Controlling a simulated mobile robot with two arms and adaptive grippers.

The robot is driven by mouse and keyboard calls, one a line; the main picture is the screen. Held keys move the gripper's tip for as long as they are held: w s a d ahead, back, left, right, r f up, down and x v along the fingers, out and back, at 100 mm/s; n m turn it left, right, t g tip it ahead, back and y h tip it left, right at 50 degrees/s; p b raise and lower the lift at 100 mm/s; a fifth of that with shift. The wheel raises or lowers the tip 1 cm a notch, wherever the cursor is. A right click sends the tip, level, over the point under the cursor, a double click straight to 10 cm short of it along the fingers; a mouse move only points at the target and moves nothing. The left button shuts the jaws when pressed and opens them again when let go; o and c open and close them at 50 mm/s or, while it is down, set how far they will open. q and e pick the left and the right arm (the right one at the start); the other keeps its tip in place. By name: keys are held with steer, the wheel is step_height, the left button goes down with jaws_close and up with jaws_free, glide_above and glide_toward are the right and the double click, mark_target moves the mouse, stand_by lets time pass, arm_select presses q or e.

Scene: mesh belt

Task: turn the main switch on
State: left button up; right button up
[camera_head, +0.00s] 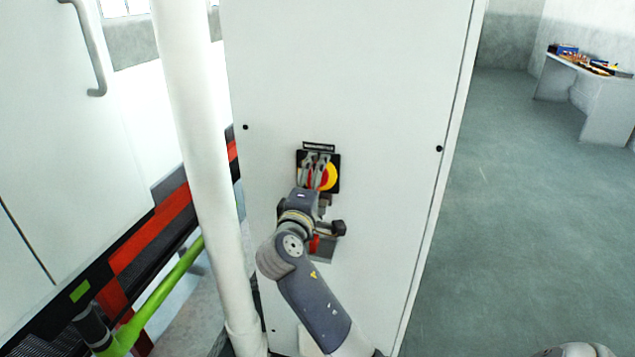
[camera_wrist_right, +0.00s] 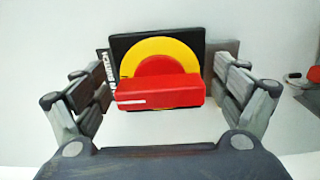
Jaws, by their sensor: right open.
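The main switch is on the front of a tall white cabinet (camera_head: 380,90). It has a black square plate (camera_wrist_right: 125,48), a yellow disc (camera_head: 332,176) and a red handle (camera_wrist_right: 160,92). The red handle lies level across the disc in the right wrist view, with a white mark at its left. My right gripper (camera_head: 314,166) is in front of the switch and partly hides it in the head view. In the right wrist view its open fingers (camera_wrist_right: 165,95) stand to either side of the handle, with gaps. My left gripper is not in view.
A white pipe (camera_head: 197,150) stands left of the cabinet. Beyond it are a green bar (camera_head: 160,292) and a red-and-black machine edge. Below the switch, a red part (camera_head: 314,244) is partly hidden by my arm. Floor is clear at right, toward a table (camera_head: 590,72).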

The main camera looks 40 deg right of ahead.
steer(key=v, duration=1.2)
